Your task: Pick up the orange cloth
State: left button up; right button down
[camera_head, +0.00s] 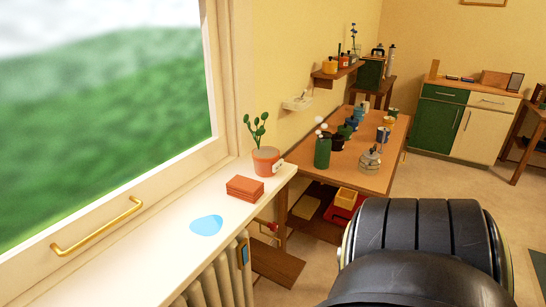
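The orange cloth (245,188) lies folded in a flat stack on the white windowsill, between a potted plant and a blue patch. Nothing is touching it from above. No gripper shows in the head view. A large dark rounded part of my own body fills the lower right.
A potted plant (266,161) stands just behind the cloth. A flat blue patch (206,225) lies in front of it on the sill (130,265). A radiator (215,280) is below. A wooden table (375,178) with several vases and pots stands to the right.

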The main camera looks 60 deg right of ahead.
aim_at(243, 188)
jog(key=z, duration=1.85)
